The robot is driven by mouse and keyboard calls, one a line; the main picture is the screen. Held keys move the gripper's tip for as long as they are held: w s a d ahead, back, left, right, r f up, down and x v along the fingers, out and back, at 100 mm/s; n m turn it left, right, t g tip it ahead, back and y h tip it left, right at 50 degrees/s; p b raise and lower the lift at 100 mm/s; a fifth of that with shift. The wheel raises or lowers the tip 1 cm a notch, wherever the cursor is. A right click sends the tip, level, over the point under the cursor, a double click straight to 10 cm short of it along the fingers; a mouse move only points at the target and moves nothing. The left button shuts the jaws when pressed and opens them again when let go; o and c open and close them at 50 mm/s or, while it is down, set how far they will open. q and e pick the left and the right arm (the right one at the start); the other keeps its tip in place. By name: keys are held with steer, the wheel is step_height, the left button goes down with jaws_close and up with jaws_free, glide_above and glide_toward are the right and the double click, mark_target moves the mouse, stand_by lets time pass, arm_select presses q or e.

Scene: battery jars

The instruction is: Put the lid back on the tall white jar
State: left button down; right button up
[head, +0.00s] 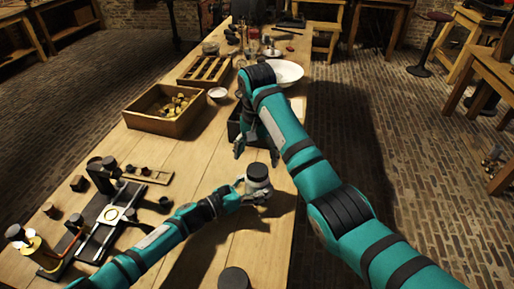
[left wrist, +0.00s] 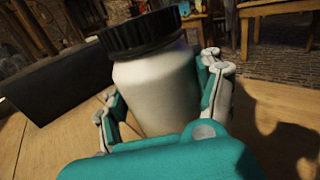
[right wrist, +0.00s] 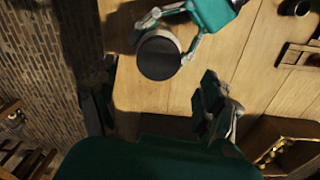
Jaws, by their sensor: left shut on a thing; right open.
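The tall white jar (left wrist: 155,90) stands between the fingers of my left gripper (head: 250,190), which is shut on its body. A black ribbed lid (left wrist: 142,35) sits on the jar's mouth; whether it is fastened I cannot tell. The lid also shows as a dark disc in the head view (head: 257,172) and from above in the right wrist view (right wrist: 159,58). My right gripper (head: 256,152) is open and empty, just beyond the jar in the head view, with its fingers apart from the lid.
A dark box (head: 235,128) stands behind my right gripper, partly hidden by the arm. A wooden crate (head: 152,126) with small pieces is at left. A dark instrument (head: 105,215) fills the left front. A dark round object (head: 233,278) is at the bottom edge. The table's right edge is near the jar.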

steer(key=shift+r, duration=1.55)
arm_select(q)
steer(key=shift+c, duration=0.5)
jaws_free()
steer(key=v, duration=1.2)
